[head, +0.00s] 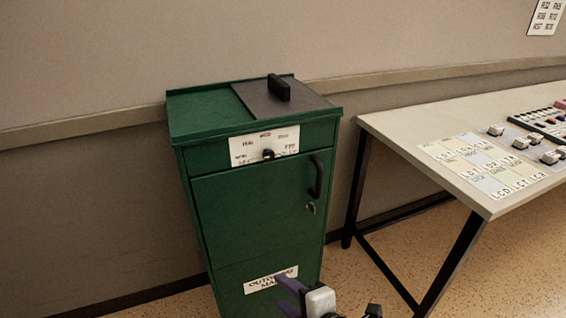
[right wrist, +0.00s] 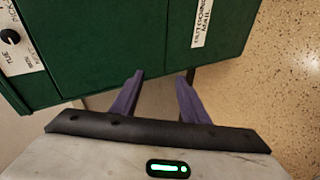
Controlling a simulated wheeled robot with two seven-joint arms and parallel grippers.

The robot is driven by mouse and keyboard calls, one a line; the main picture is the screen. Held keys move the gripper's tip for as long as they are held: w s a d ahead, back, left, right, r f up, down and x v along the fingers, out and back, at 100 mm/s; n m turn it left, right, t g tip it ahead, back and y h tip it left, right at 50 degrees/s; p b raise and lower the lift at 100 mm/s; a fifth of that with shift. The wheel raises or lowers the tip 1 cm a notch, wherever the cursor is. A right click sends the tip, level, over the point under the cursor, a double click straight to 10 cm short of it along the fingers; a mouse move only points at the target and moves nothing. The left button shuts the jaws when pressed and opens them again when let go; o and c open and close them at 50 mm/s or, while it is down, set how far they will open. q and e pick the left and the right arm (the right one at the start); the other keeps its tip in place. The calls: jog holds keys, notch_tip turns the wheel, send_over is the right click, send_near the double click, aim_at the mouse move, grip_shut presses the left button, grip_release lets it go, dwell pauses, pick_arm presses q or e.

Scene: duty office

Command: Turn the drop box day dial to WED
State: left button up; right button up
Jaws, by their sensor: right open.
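The green drop box (head: 255,215) stands against the wall. Its day dial (head: 268,154) is a small black knob at the lower edge of a white label plate (head: 250,148) with day names, too small to read surely. In the right wrist view the dial (right wrist: 10,37) is at the far left, near the word TUE; which day it points to I cannot tell. My right gripper (head: 292,284) is low in front of the box, well below the dial. In the right wrist view its purple fingers (right wrist: 160,78) are apart, with nothing between them. My left gripper is out of view.
The box has a black door handle (head: 317,178), a lock (head: 311,208), a lid handle (head: 279,88) and an OUTGOING MAIL label (head: 270,279). A table (head: 400,125) with cards and small items stands to the right. Open floor lies between its legs.

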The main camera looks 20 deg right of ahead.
jog(key=w+d+r+n+t, duration=0.25)
jog(key=w+r+n, duration=0.35)
jog(key=r+n, duration=0.35)
jog(key=n+t+h+b, duration=0.15)
jog(key=n+t, duration=0.25)
jog(key=n, duration=0.5)
send_near(269, 156)
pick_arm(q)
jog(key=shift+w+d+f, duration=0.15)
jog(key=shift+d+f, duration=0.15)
pick_arm(e)
jog(key=shift+h, duration=0.25)
jog(key=w, duration=0.7)
jog(key=shift+w+a+r, duration=0.15)
jog(key=shift+w+a, duration=0.05)
jog(key=shift+w, duration=0.2)
jog(key=shift+c, duration=0.5)
jog(key=c, duration=0.9)
jog(key=shift+m, duration=0.25)
